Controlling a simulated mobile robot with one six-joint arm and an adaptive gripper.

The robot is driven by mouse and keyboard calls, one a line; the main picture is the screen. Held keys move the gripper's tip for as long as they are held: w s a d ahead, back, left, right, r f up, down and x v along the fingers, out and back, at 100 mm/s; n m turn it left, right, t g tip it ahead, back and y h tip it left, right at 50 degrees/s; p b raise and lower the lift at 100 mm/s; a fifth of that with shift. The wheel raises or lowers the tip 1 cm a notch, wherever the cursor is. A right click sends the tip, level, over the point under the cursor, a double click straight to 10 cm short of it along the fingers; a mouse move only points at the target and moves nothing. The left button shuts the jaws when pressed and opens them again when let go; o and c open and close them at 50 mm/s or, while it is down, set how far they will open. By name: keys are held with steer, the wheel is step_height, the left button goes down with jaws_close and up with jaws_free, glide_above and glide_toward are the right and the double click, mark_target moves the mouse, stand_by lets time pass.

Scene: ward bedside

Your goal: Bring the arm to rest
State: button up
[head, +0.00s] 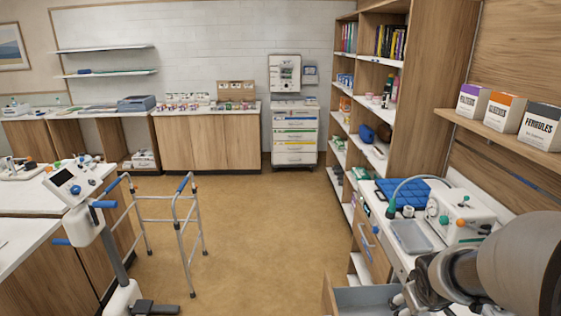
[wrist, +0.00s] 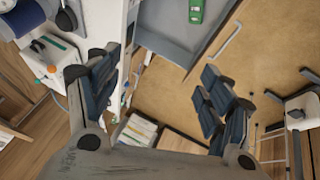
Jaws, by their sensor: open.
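My gripper (wrist: 163,88) is open in the wrist view, with its two dark blue-padded fingers spread wide and nothing between them. In the head view my arm comes in from the lower right, and my gripper (head: 402,299) is partly cut off by the bottom edge. It hangs close to the right-hand counter (head: 398,262), beside an open grey drawer (head: 368,299). In the wrist view the drawer (wrist: 165,38) lies beyond the fingers, with a small green object (wrist: 196,10) in it.
A white device (head: 462,216), a clear tray (head: 410,236) and a blue case (head: 402,193) crowd the right counter. A shelf with boxes (head: 500,112) is above. A walker (head: 170,220) and wheeled stand (head: 90,225) are left. The middle floor is clear.

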steer(key=s+a+r+m+y+b, duration=0.1)
steer(key=s+a+r, duration=0.2)
steer(key=s+a, duration=0.5)
steer(key=s+a+r+y+b, duration=0.2)
steer(key=s+a, duration=0.6)
steer(key=s, duration=0.5)
steer(key=shift+a+r+m+g, duration=0.35)
steer(key=shift+r+m+g, duration=0.05)
steer(key=shift+r, duration=0.2)
steer(key=shift+w, duration=0.1)
